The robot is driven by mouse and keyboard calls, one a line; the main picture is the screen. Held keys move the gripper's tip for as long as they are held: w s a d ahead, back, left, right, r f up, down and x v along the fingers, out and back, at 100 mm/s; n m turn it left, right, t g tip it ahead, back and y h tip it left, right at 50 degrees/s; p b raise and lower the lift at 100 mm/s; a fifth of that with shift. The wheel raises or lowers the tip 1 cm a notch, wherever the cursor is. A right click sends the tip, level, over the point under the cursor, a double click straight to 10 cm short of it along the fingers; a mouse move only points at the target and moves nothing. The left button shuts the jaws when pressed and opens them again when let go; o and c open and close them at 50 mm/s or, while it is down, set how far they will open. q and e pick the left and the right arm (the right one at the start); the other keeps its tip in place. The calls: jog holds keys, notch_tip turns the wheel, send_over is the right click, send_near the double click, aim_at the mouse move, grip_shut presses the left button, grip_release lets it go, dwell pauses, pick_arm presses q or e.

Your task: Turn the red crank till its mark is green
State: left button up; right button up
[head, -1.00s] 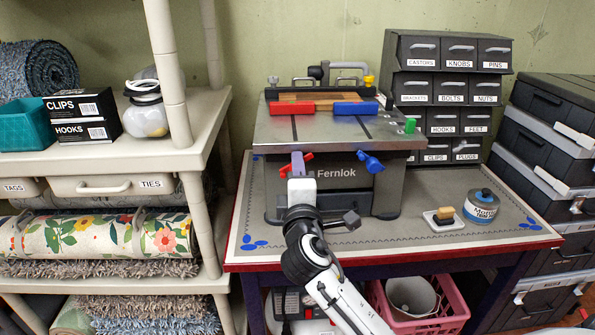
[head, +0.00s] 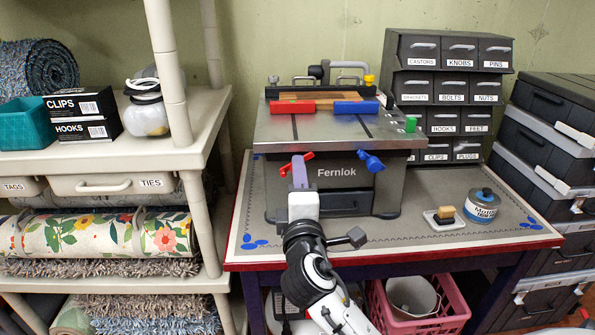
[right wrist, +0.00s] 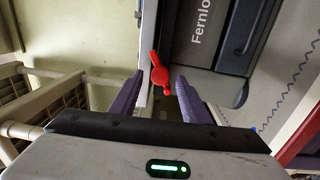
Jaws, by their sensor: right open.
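The red crank (head: 308,156) is on the front of the grey Fernlok machine (head: 345,181), at the left under its table top. My right gripper (head: 299,168) is in front of it, with purple fingers, and hides the crank's middle. In the right wrist view, the crank (right wrist: 159,74) shows between the tips of the two spread fingers (right wrist: 158,84). The gripper is open, and the fingers look apart from the crank. I cannot make out a mark for the crank. My left gripper is not in view.
A blue crank (head: 370,162) is to the right on the same machine front. A round tin (head: 482,206) and a small brush (head: 445,215) stand on the bench at right. A beige shelf (head: 200,155) stands close on the left.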

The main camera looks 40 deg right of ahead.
jog(key=v, duration=0.6)
jog(key=shift+s, duration=0.2)
dwell(0.8)
jog(key=s+a+f+m+g+y, duration=0.1)
jog(key=s+a+f+y, duration=0.2)
jog(key=f, duration=0.6)
jog(key=a+f+m+g+y, duration=0.15)
jog(key=a+f+y, duration=0.25)
jog(key=f, duration=0.5)
jog(key=s+a+f+m+g+y, duration=0.2)
jog(key=s+a+f+m, duration=0.1)
jog(key=s+f, duration=0.5)
jog(key=s+a+f+m+g+y, duration=0.2)
jog(key=s+a+f+m+y, duration=0.1)
jog(key=s+f, duration=0.5)
jog(key=shift+a+f+m+g+p, duration=0.35)
jog(key=shift+a+m+p, duration=0.1)
jog(key=shift+a, duration=0.5)
jog(key=shift+r, duration=0.1)
jog(key=shift+c, duration=0.5)
